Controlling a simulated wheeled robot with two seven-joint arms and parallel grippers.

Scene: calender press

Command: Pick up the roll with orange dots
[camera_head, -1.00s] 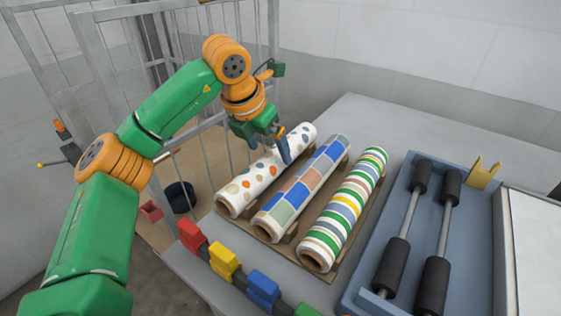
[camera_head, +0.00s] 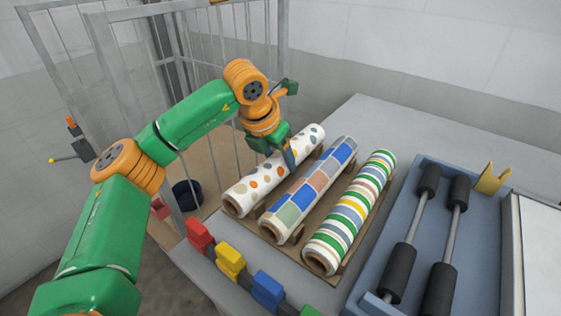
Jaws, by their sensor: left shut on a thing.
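The white roll with orange, grey and tan dots (camera_head: 258,181) lies at the left of three rolls, slanting from front left to back right. My left gripper (camera_head: 281,156) is over its back half and shut on it. One finger shows on the side toward the patchwork roll; the other is hidden. The dotted roll appears still in its place on the rack. The patchwork roll (camera_head: 312,190) with blue, brown and green blocks lies beside it, and the striped roll (camera_head: 350,212) lies to the right. My right gripper is not in view.
A blue-grey tray with black rollers (camera_head: 398,272) stands at the right. Red, yellow and blue blocks (camera_head: 230,262) line the table's front edge. A metal cage fence (camera_head: 205,90) stands behind my left arm. The table's back (camera_head: 370,120) is clear.

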